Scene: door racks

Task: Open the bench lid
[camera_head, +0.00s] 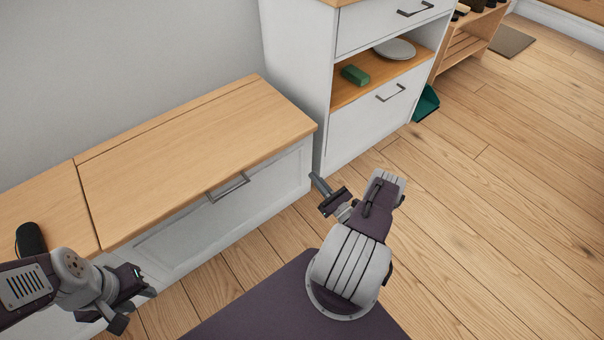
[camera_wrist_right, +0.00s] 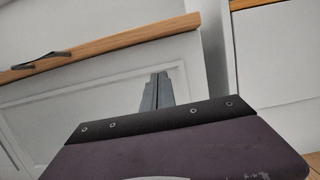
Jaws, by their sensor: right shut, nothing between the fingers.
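The bench lid (camera_head: 190,150) is a light wood panel lying flat and closed on the white bench. A grey bar handle (camera_head: 228,187) sits at its front edge; the handle also shows at the left of the right wrist view (camera_wrist_right: 40,61). My right gripper (camera_head: 315,178) is shut and empty, in front of the bench's right end and to the right of the handle, apart from it. In the wrist view its closed fingers (camera_wrist_right: 157,88) point at the white front below the lid edge (camera_wrist_right: 110,44). My left gripper (camera_head: 136,307) is open and empty, low in front of the bench's left part.
A black rounded object (camera_head: 31,239) lies on the fixed bench top at the left. A white cabinet (camera_head: 295,70) stands close to the bench's right end, with a green block (camera_head: 355,75) and a grey plate (camera_head: 395,49) on its shelf.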

